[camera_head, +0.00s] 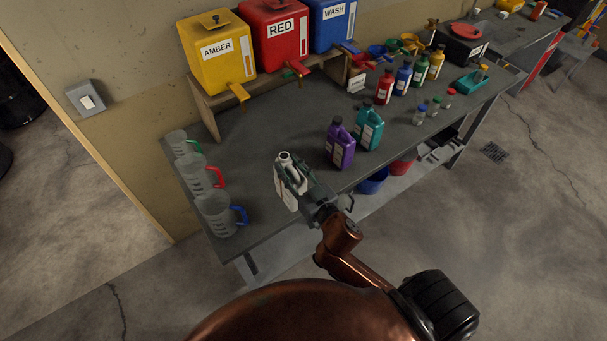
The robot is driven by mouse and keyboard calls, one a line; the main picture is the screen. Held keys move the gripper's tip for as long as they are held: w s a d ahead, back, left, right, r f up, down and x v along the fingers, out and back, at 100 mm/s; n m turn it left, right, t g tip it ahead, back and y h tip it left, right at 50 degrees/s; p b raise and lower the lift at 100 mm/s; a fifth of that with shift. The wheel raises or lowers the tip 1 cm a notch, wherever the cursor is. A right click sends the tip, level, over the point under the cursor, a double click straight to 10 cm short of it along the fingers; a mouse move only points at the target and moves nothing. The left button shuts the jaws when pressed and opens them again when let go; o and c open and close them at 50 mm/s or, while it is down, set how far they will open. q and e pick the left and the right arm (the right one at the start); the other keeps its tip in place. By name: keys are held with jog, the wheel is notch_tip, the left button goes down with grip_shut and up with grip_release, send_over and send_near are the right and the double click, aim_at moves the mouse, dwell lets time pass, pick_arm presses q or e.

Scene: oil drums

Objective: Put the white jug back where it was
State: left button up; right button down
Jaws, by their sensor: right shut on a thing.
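The white jug (284,196) is at the front part of the grey bench, left of the purple jug (340,147). It looks upright, with its neck and cap at the top. My right gripper (296,181) is shut on it from the front right and hides part of its right side. I cannot tell whether the jug's base touches the bench top (255,160) or is just above it. My left gripper is not in view.
A teal jug (368,130) stands beside the purple one. Measuring jugs with green, red and blue handles (217,216) line the bench's left end. Amber (217,55), red (273,35) and blue tanks stand on a rack behind. Bench between is clear.

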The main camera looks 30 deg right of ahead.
jog(key=r, duration=0.2)
jog(key=w+d+r, duration=0.1)
jog(key=shift+w+r+p, duration=0.1)
jog(key=shift+p, duration=0.3)
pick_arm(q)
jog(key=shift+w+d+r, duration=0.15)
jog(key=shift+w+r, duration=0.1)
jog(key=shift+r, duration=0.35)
pick_arm(e)
jog(key=w+d+f, duration=0.9)
jog(key=d+f, duration=0.1)
jog(key=f, duration=0.3)
jog(key=shift+w+d, duration=0.15)
jog(key=shift+d, duration=0.15)
jog(key=c, duration=1.4)
grip_release()
jog(key=shift+f, duration=0.15)
jog(key=shift+o, duration=0.2)
pick_arm(q)
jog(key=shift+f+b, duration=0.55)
jog(key=shift+b, duration=0.15)
pick_arm(e)
jog(key=s+d, duration=0.1)
jog(key=s, duration=1.1)
